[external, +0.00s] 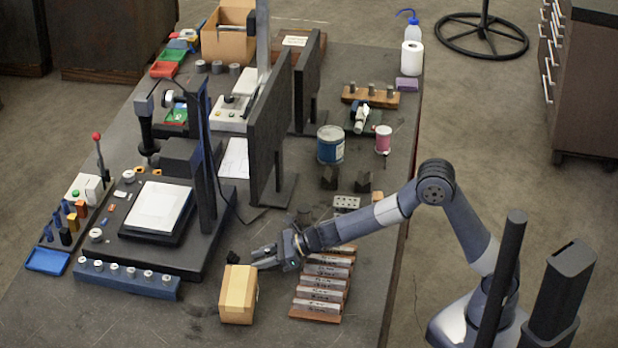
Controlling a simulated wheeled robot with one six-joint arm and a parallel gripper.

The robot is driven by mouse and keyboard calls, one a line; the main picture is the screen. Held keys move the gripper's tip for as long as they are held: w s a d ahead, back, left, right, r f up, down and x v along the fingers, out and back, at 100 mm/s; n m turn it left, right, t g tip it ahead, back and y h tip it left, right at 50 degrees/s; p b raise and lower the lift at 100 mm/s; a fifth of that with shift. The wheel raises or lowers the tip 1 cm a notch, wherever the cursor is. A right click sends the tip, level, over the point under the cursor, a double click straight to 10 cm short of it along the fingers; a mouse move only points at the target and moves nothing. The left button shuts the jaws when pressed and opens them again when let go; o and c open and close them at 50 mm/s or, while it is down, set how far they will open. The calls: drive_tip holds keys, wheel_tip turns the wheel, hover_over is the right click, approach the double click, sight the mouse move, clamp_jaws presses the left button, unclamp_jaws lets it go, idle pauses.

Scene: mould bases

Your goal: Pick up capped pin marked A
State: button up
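My gripper (256,258) is above the front middle of the dark table, pointing left, just behind a tan box-shaped block (238,295). Its two fingers look apart, with nothing visible between them. A blue rack (165,290) at the front left holds a row of several pins with pale caps (130,272). It stands well to the left of my gripper. Several small coloured pieces, blue, orange and dark (66,236), stand at the far left. No letter A can be read, so I cannot tell which pin is marked A.
A stack of labelled bars (318,293) lies right of my gripper under my arm. A dark upright panel (270,135) and a stand with a white-topped plate (158,207) rise behind. A blue can (330,145) stands further back. Bare table lies at the front left.

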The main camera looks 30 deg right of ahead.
clamp_jaws()
drive_tip(key=shift+r, duration=0.15)
idle(0.4)
